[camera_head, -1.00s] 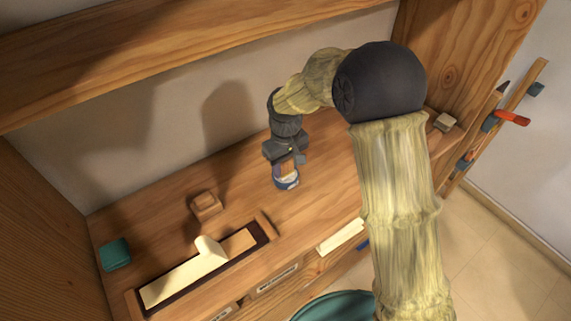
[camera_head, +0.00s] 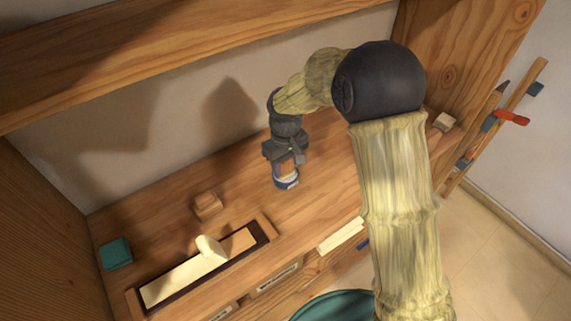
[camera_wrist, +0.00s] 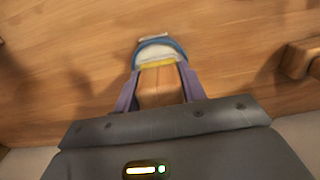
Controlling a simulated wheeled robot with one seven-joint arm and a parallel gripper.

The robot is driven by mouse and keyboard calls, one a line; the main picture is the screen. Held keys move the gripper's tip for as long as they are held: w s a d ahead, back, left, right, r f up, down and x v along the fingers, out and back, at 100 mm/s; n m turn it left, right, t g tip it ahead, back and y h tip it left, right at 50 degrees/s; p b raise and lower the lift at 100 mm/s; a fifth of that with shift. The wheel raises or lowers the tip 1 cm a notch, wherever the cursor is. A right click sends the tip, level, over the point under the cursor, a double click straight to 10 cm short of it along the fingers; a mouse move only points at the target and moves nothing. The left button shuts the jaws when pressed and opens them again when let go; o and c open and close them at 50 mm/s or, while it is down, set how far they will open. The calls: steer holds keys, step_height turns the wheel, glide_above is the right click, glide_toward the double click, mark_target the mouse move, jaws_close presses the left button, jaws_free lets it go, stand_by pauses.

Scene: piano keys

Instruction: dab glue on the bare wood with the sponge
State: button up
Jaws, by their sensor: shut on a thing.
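My gripper (camera_wrist: 158,85) is shut on a wooden-backed sponge (camera_wrist: 158,76) with a yellow lower edge. The sponge is over or in a small blue-rimmed pot (camera_wrist: 158,44) holding something whitish, likely glue; I cannot tell whether it touches the contents. In the head view my gripper (camera_head: 287,164) points down at the same pot (camera_head: 287,184) on the bench. A long dark-lined tray (camera_head: 150,307) at front left holds a cream-topped key (camera_head: 185,278). Bare tan wood (camera_head: 238,241) shows at the key's right end. A cream piece (camera_head: 209,247) sits tilted beside it.
A small wooden block (camera_head: 207,206) stands behind the tray. A teal block (camera_head: 116,253) lies at far left. A pale strip (camera_head: 342,235) lies near the front edge. Shelf and side walls enclose the bench; clear wood lies between pot and tray.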

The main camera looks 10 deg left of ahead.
steer(key=shift+s, duration=0.1)
steer(key=shift+r+p, duration=3.1)
steer(key=shift+r, duration=0.45)
steer(key=shift+f, duration=0.1)
